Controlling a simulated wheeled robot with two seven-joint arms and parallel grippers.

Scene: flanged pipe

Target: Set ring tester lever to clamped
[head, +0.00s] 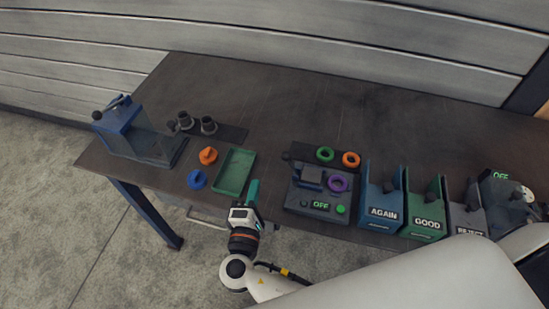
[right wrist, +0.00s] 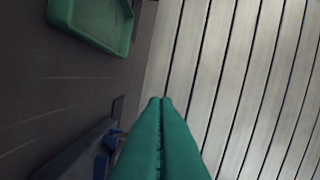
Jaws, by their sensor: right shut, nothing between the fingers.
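What looks like the ring tester (head: 320,209) is a dark grey box at the table's front edge, right of the middle of the head view, with a screen reading OFF and a green button. A purple ring (head: 338,183) lies on its top beside a blue-grey block (head: 310,177). A small dark knob (head: 287,156) shows at its back left; I cannot tell whether it is the lever or how the lever is set. My right gripper (head: 253,186) is shut and empty, left of the tester and apart from it. Its green fingers (right wrist: 161,135) touch in the right wrist view. My left gripper is not in view.
A green tray (head: 234,172) lies just beyond my right gripper; it also shows in the wrist view (right wrist: 100,38). Orange (head: 208,155) and blue (head: 197,179) knobbed parts lie left. Bins AGAIN (head: 382,212) and GOOD (head: 427,222) stand right of the tester. The table's back middle is clear.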

